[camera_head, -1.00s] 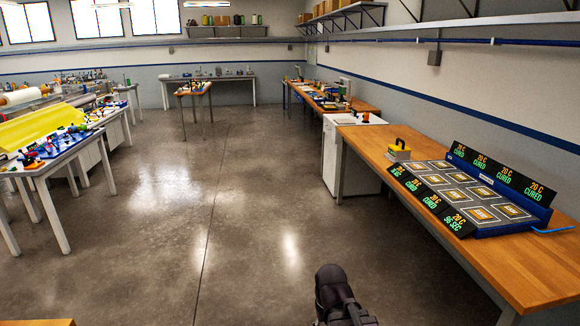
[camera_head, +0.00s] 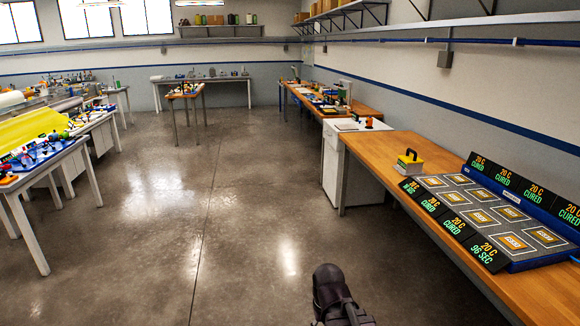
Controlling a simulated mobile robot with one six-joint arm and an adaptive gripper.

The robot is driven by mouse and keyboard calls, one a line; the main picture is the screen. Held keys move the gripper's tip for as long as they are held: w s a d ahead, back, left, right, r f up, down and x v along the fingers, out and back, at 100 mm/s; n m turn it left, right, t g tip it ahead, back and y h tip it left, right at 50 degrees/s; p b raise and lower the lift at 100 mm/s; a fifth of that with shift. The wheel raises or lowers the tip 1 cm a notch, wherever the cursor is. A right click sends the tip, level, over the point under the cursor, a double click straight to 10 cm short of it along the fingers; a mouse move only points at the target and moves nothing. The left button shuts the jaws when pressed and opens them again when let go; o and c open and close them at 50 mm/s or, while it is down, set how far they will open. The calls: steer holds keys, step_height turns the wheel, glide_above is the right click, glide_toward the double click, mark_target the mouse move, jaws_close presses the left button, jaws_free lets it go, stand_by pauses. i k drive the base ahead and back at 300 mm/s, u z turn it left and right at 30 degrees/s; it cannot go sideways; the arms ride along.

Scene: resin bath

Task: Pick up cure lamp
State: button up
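I cannot say for certain which object is the cure lamp. A small yellow block with a black handle (camera_head: 410,161) stands upright on the right wooden bench, beside the far end of the curing panel (camera_head: 488,212). A small orange and dark object (camera_head: 369,123) sits on the white cabinet beyond; it is too small to make out. The dark end of my arm with my gripper (camera_head: 335,292) shows at the bottom centre, over the floor and well apart from both objects. Its fingers cannot be made out.
The wooden bench (camera_head: 385,152) runs along the right wall, with the white cabinet (camera_head: 350,166) at its far end. White tables (camera_head: 50,160) with coloured tools stand at the left. A small table (camera_head: 185,95) stands far back. The floor between is clear.

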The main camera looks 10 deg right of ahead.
mark_target(408, 164)
steer(key=z, duration=0.1)
steer(key=i, duration=1.55)
steer(key=z, duration=0.35)
steer(key=i, duration=2.25)
steer(key=z, duration=0.25)
